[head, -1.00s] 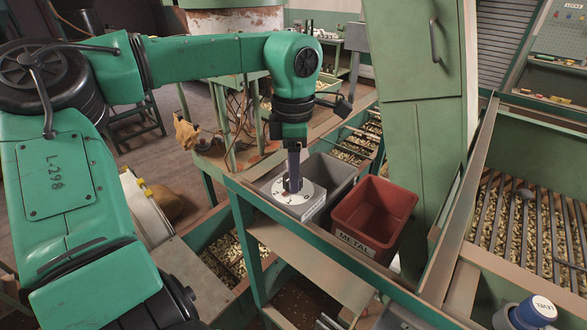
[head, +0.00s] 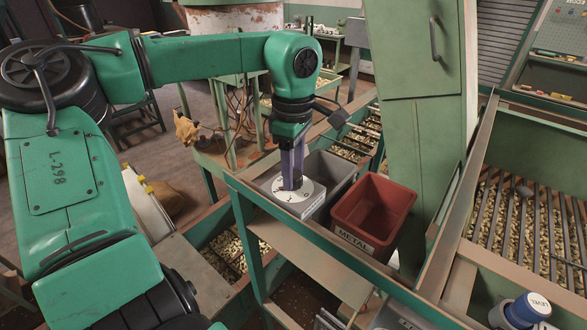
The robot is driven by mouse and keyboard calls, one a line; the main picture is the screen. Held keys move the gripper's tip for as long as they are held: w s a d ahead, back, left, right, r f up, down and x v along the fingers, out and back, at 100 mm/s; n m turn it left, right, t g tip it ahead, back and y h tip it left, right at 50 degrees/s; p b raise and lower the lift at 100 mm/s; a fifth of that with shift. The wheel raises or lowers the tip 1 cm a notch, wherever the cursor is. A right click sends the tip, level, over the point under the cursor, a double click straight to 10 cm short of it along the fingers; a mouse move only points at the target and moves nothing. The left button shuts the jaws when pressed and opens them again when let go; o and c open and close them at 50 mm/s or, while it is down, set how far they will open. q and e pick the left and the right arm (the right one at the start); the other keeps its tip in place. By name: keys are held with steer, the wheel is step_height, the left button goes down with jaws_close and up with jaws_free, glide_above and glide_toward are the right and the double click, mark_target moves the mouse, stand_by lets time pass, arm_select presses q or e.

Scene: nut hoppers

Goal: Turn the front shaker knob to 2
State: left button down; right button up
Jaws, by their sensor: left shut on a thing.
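The shaker knob's white round dial (head: 308,197), with dark marks, sits on top of a pale box on the green bench shelf. My left gripper (head: 291,186) points straight down and is shut on the knob at the middle of the dial. The fingers hide the knob itself, and the number it points to cannot be read. My right gripper is not in view.
A red bin labelled METAL (head: 374,213) stands just right of the dial, with a grey bin (head: 338,172) behind the dial. A green cabinet (head: 425,150) rises further right. A blue knob labelled LEVEL (head: 522,311) is at the lower right.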

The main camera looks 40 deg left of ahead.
arm_select(q)
steer(key=shift+c, duration=1.8)
jaws_free()
steer(key=shift+r, duration=0.35)
step_height(320, 180, up, 14)
steer(key=b, duration=0.1)
